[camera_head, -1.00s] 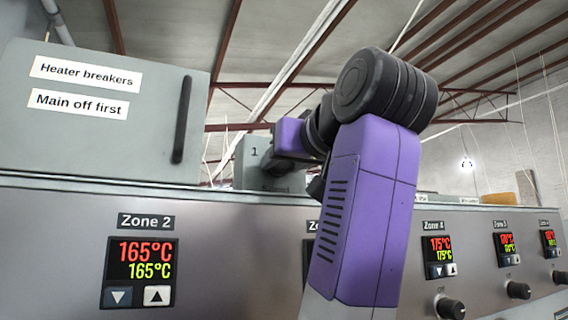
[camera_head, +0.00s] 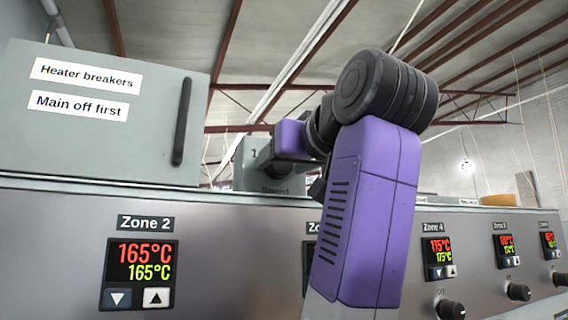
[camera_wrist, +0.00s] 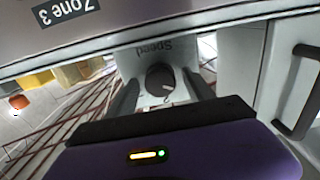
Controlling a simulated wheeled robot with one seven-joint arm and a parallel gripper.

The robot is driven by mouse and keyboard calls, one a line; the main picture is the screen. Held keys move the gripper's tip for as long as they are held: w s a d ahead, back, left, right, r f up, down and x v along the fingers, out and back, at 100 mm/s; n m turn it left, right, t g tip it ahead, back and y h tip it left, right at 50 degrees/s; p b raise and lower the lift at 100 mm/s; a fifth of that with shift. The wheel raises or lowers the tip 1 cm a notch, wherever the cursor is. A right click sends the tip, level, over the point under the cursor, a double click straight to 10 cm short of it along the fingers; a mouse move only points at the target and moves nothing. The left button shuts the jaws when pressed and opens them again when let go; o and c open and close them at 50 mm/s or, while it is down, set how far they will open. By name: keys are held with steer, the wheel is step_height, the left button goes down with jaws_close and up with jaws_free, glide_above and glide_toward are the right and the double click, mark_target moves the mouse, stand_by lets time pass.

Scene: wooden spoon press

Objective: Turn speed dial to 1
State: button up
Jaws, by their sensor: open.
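The grey speed box (camera_head: 246,178) stands on top of the panel in the head view, with a "1" mark at its upper left and a "Speed" label below. In the wrist view the box appears upside down, and its round black speed dial (camera_wrist: 160,78) faces the camera. A pale mark on the dial points to the lower right of that picture. My gripper (camera_wrist: 163,92) is open, its two dark fingers on either side of the dial. I cannot tell whether they touch it. In the head view my purple arm hides part of the box.
A large breaker box (camera_head: 90,140) with a dark handle (camera_head: 182,120) stands left of the speed box. The panel (camera_head: 60,240) below carries zone displays (camera_head: 142,275) and black knobs (camera_head: 451,309). A Zone 3 label (camera_wrist: 66,10) shows in the wrist view.

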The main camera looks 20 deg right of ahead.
steer(key=s+b, duration=0.2)
steer(key=s, duration=0.5)
steer(key=shift+s, duration=0.35)
